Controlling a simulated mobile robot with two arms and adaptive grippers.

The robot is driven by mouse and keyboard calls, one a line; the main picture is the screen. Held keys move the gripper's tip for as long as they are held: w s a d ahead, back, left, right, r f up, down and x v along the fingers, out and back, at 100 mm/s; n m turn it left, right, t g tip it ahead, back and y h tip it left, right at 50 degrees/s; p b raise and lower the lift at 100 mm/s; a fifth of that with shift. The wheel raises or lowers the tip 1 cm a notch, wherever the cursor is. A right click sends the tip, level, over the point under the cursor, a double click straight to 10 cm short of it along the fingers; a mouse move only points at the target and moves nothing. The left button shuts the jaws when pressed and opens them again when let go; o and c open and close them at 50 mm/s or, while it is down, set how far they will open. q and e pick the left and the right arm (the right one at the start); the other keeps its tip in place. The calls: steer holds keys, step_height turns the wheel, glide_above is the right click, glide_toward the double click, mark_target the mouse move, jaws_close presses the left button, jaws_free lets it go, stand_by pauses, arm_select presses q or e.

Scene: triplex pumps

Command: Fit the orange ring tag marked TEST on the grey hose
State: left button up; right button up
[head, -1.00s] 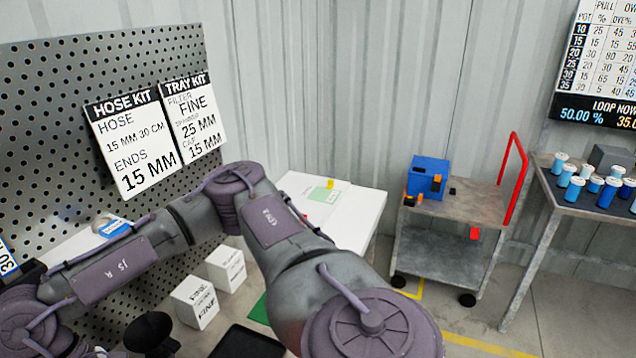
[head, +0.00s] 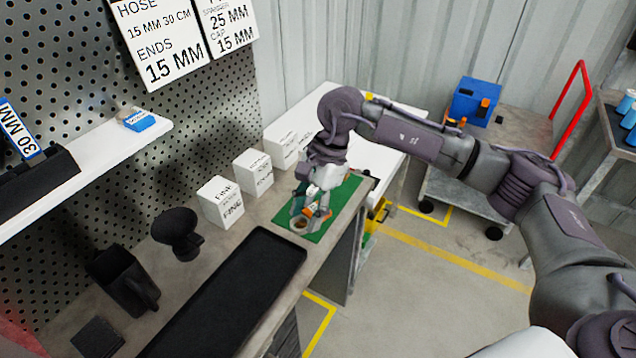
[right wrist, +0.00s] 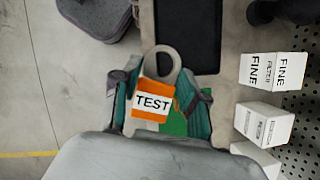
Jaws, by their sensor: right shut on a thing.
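The orange ring tag marked TEST (right wrist: 152,104) is between the fingers of my right gripper (right wrist: 160,92). Its pale grey ring (right wrist: 161,62) sticks out past the fingertips, and its TEST label faces the wrist camera. In the head view my right gripper (head: 312,208) is shut on the tag, low over the green mat (head: 338,212) on the bench. The ring (head: 300,222) shows there at the fingertips; whether it touches the mat I cannot tell. I cannot make out the grey hose in either view. My left gripper is out of view.
White boxes (head: 221,203) stand along the pegboard behind the mat. A black tray (head: 235,300) lies to the left of the mat, with a black funnel-shaped holder (head: 177,234) beyond it. A blue tag (head: 140,121) lies on the white shelf (head: 95,152). Open floor lies right of the bench.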

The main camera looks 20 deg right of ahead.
steer(key=w+d+f+m+t+h+b, duration=0.1)
steer(key=w+m+t, duration=0.4)
steer(key=m, duration=0.9)
steer(key=w+d+b, duration=0.1)
steer(key=w+d, duration=0.1)
steer(key=w, duration=0.1)
steer(key=shift+w+d+f+h, duration=0.2)
steer(key=shift+w+d+h, duration=0.1)
steer(key=shift+w, duration=0.1)
steer(key=shift+f, duration=0.1)
steer(key=shift+f+b, duration=2.6)
steer(key=shift+f, duration=0.25)
steer(key=shift+b, duration=0.4)
steer(key=shift+f, duration=0.2)
